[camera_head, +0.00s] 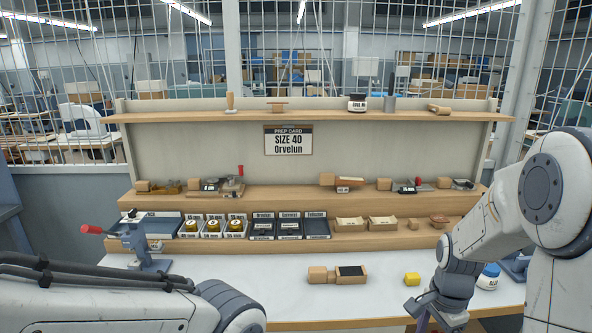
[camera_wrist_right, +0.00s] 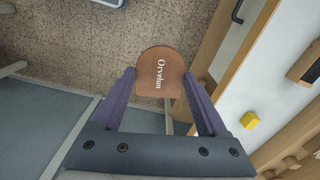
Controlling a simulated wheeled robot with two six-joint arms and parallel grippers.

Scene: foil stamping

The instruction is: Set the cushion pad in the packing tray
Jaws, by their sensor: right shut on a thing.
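My right gripper (camera_wrist_right: 160,92) is shut on a brown piece (camera_wrist_right: 160,80) with a rounded outer edge and the word Orvelun in white. In the wrist view the piece is over speckled floor, left of the wooden bench edge. In the head view my right gripper (camera_head: 432,316) is low at the front right of the bench; the piece is not clear there. I cannot tell whether this piece is the cushion pad. My left gripper is out of view.
A wooden block with a dark top (camera_head: 350,271) and a yellow block (camera_head: 412,279) lie on the white bench top (camera_head: 270,297). A red-handled press (camera_head: 140,243) stands at left, a white jar (camera_head: 489,277) at right. The front middle is clear.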

